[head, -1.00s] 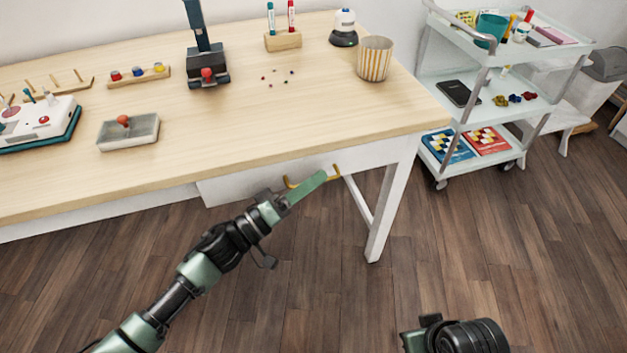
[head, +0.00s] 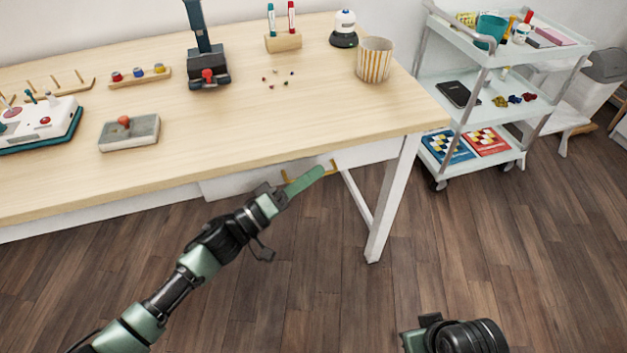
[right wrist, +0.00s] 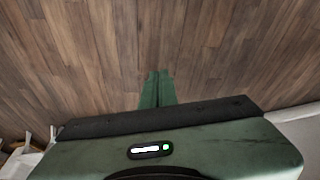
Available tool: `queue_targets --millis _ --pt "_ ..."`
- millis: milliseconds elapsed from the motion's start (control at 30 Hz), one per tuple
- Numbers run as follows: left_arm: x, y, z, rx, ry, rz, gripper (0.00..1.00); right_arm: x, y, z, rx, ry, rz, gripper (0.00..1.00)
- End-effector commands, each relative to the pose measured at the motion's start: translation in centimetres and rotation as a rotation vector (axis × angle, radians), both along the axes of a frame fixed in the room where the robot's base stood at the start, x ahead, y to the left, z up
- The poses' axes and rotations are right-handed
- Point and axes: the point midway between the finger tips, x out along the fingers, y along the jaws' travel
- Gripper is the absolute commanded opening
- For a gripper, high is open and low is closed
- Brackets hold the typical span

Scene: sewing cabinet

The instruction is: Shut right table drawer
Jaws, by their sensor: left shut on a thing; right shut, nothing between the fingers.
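The right table drawer (head: 236,186) is a white front under the right part of the wooden table (head: 250,130). It has a golden bar handle (head: 333,166), partly hidden behind the green fingers of my left gripper (head: 304,181). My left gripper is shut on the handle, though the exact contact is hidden. The drawer front sits close under the tabletop edge; from this angle I cannot tell how big any gap is. My right gripper (right wrist: 156,88) is shut and empty, pointing over the bare floor in the right wrist view.
A white table leg (head: 392,200) stands right of the drawer. A white shelf cart (head: 470,130) is further right. On the table are a striped cup (head: 374,60), a grey box (head: 130,135) and a dark-based machine (head: 208,75). The wooden floor (head: 320,270) in front is clear.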

Motion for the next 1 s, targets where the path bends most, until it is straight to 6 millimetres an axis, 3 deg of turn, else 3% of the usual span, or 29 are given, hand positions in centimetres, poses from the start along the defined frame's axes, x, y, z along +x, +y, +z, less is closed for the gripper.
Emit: queue_targets --millis 100,200,467,500,1000 --pt "1.9 0.7 0.0 0.003 0.0 0.002 0.0 0.0 0.0 -1.0 -0.002 0.015 0.0 0.0" --pt "2.5 1.0 0.0 0.001 0.001 0.006 0.0 0.2 -0.1 -1.5 -0.004 0.016 0.0 0.0" --pt "2.7 1.1 0.1 0.0 0.001 0.01 0.0 0.4 0.0 -1.3 -0.003 0.008 0.001 0.0" --pt "2.7 1.1 0.1 0.0 0.001 0.01 0.17 0.5 0.0 -1.3 -0.003 0.007 0.001 0.0" --pt "2.4 1.3 0.0 0.0 0.001 0.006 0.17 0.3 0.0 -1.2 -0.001 0.01 0.002 0.0"
